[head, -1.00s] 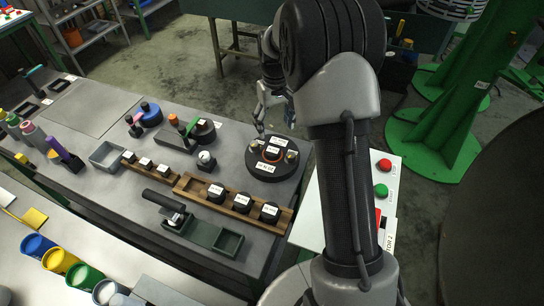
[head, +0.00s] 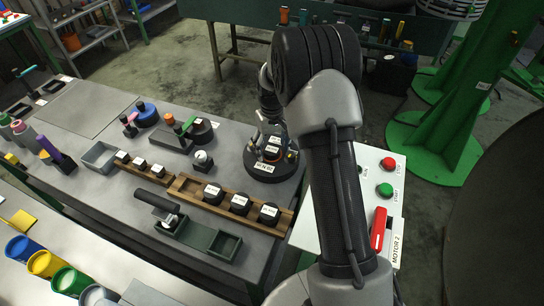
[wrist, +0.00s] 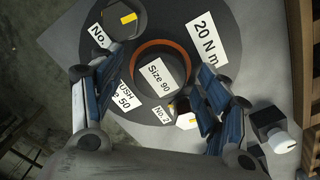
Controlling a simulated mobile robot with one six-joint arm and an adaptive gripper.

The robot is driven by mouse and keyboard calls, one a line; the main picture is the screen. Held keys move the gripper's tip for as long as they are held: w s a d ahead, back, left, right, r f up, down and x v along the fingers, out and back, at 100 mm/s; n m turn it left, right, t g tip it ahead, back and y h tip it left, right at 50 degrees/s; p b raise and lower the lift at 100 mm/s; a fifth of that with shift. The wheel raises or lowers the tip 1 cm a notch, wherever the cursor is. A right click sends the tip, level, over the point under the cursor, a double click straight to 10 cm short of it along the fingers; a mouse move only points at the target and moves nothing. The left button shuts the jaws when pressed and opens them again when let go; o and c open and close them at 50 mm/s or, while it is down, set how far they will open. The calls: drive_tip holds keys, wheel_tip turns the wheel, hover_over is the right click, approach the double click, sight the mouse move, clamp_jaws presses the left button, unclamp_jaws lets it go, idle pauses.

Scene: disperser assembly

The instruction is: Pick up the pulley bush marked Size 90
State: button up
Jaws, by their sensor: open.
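The pulley bush labelled Size 90 (wrist: 158,74) sits in the middle of a dark round disc (wrist: 222,22), inside an orange-brown ring (wrist: 162,43), in the wrist view. My gripper (wrist: 148,80) is open above the disc, with one blue-padded finger on each side of the bush. No contact with the bush shows. In the head view my gripper (head: 270,135) is over the disc (head: 262,174) and partly hides the bush.
Labels reading 20 N m (wrist: 207,38) and No. 1 lie on the disc around the bush. A white-topped knob (wrist: 276,140) stands beside the disc. In the head view, a wooden rack (head: 185,187) with several black labelled pieces stands in front, and a motor control panel (head: 372,170) is to the right.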

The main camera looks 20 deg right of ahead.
drive_tip(key=shift+r, duration=0.1)
drive_tip(key=shift+c, duration=0.4)
clamp_jaws()
idle(0.3)
